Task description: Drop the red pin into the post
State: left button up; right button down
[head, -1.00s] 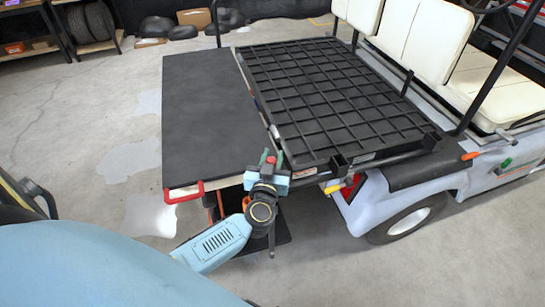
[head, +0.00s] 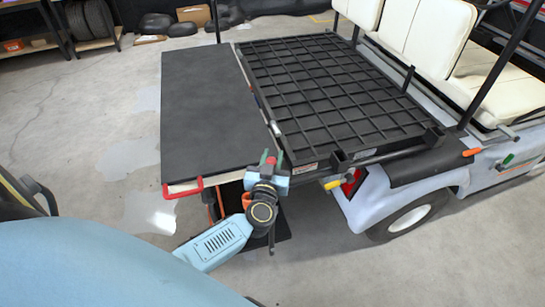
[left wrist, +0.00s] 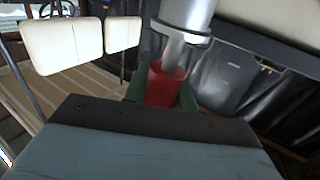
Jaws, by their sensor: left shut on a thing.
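My left gripper (head: 269,161) is at the cart's rear edge, beside the corner of the black grid rack. Its green fingers are shut on the red pin (head: 271,161), of which only a small red part shows in the head view. In the left wrist view the red pin (left wrist: 165,86) sits between the green fingers. A grey shaft runs up from it toward a grey cylinder (left wrist: 189,14) with a pale ring. I cannot tell whether this cylinder is the post or part of the pin. My right gripper is not in view.
The black grid rack (head: 325,95) lies on the cart, with a flat black panel (head: 205,110) to its left. Open floor lies at left.

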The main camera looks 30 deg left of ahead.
pick_arm(q)
jog(key=shift+f+b, duration=0.65)
jog(key=shift+f, duration=0.45)
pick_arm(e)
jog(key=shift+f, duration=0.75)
pick_arm(q)
jog(key=o, duration=1.1)
jog(key=shift+s, duration=0.15)
jog(key=p+v, duration=0.3)
jog(key=v, duration=1)
jog(key=shift+d, duration=0.1)
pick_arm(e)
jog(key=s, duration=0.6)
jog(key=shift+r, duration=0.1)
